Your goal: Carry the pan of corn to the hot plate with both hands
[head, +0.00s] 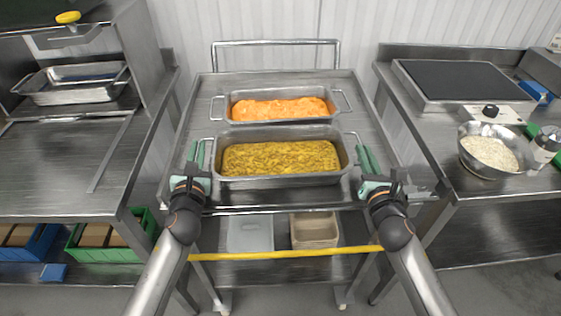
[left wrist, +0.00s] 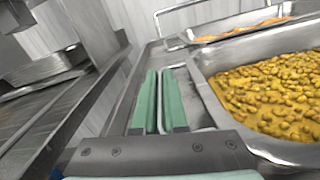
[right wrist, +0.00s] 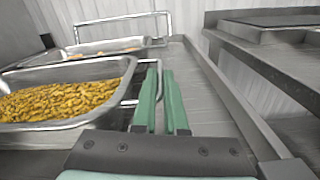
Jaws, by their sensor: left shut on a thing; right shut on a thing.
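The steel pan (head: 283,183) of yellow corn (head: 280,156) is on the steel cart, nearer its front edge. My left gripper (head: 196,152) is at the pan's left handle, its green fingers shut on it. My right gripper (head: 367,160) is shut on the right handle in the same way. The pan also shows in the left wrist view (left wrist: 205,92) and the right wrist view (right wrist: 125,72). It looks level; I cannot tell whether its base touches the cart. The hot plate (head: 455,80), with a black top and a knob, stands on the right table.
A second pan (head: 236,121) with orange food stands behind on the cart (head: 200,100). On the right table (head: 440,150), a bowl of rice (head: 490,152) and a shaker (head: 545,145) stand in front of the hot plate. A gap separates cart and table.

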